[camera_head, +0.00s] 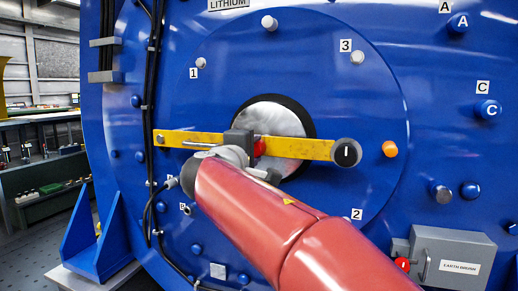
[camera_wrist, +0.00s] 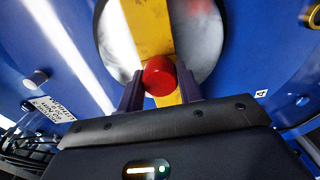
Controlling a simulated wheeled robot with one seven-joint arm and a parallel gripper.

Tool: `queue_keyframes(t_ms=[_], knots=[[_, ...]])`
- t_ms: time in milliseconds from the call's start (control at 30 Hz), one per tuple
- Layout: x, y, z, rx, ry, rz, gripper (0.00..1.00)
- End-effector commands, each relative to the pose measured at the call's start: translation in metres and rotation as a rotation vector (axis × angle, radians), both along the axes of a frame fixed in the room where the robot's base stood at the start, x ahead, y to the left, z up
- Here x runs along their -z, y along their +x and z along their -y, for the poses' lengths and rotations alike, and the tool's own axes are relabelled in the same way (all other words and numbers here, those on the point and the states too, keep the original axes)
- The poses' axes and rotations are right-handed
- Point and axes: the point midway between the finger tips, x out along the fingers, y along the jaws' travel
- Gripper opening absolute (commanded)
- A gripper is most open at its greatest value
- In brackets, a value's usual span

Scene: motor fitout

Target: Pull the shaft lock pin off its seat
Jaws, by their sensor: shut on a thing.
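The shaft lock pin shows as a red round knob (camera_head: 259,147) at the middle of a yellow bar (camera_head: 308,149) that lies across the silver shaft end. In the wrist view the red knob (camera_wrist: 158,76) sits between the two dark fingers of my gripper (camera_wrist: 160,86), which is shut on it. The yellow bar (camera_wrist: 147,28) runs behind the knob. The pin's shank and its seat are hidden behind the knob. In the head view my arm comes up from the lower right and hides part of the bar and shaft end.
A black round handle (camera_head: 345,152) ends the bar at the right, with an orange knob (camera_head: 390,149) beyond it. White studs and numbered labels ring the blue face. A grey "earth brush" box (camera_head: 458,258) stands at the lower right. Black cables run down the left.

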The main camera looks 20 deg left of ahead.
Motion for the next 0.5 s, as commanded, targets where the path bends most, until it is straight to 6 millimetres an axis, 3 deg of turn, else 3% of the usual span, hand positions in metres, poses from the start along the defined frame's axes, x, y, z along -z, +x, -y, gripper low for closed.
queue_keyframes(t_ms=[500], knots=[[0.0,-0.022,-0.002,-0.002,0.001,0.001,0.0]])
